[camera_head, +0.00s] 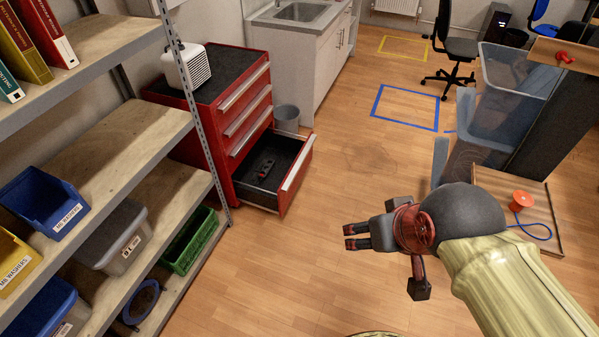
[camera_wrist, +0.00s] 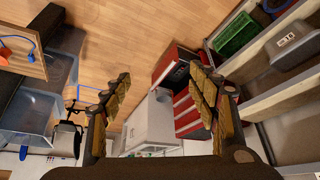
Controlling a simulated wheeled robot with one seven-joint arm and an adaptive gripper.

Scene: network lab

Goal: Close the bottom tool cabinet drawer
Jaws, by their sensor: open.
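The red tool cabinet (camera_head: 215,120) stands left of centre in the head view, with grey handles on its drawer fronts. The upper drawers look shut. My gripper (camera_head: 347,237) is in front of the drawer, to its lower right in the head view, apart from it and empty. In the wrist view the gripper (camera_wrist: 160,100) shows its two fingers spread wide, with the cabinet (camera_wrist: 186,100) partly hidden behind the right finger.
Metal shelving (camera_head: 187,75) with bins stands at the left, close to the cabinet. A grey waste bin (camera_head: 287,118) stands just behind the open drawer. A clear plastic tub (camera_head: 505,95) is at the right. The wooden floor between is clear.

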